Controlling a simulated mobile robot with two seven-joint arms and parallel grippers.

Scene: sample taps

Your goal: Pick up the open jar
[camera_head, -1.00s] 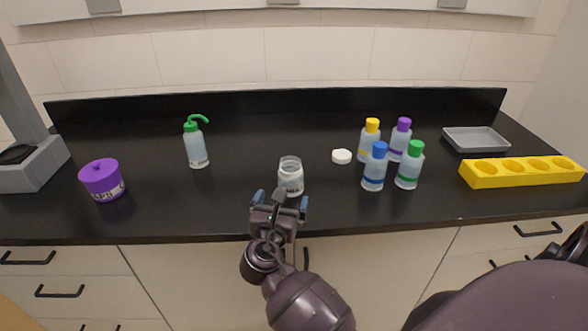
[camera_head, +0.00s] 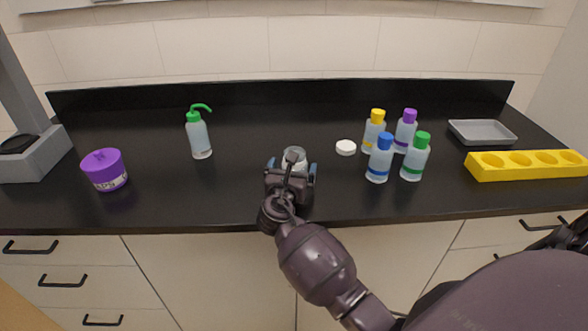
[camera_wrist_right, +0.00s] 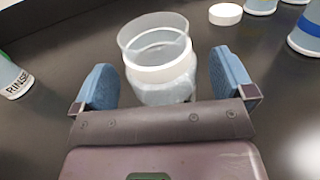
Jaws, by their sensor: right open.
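The open jar (camera_head: 294,155) is a clear, lidless jar with whitish contents, upright on the black counter. In the head view its lower part is hidden behind my right gripper (camera_head: 291,166). In the right wrist view the jar (camera_wrist_right: 160,62) stands with its mouth up, between and just beyond the two blue finger pads of my right gripper (camera_wrist_right: 164,84). The fingers are open, with a gap on each side of the jar. A white cap (camera_head: 346,147) lies flat on the counter right of the jar. My left gripper does not show.
Several capped bottles (camera_head: 378,158) stand to the right, near a yellow rack (camera_head: 530,176) and a grey tray (camera_head: 482,144).

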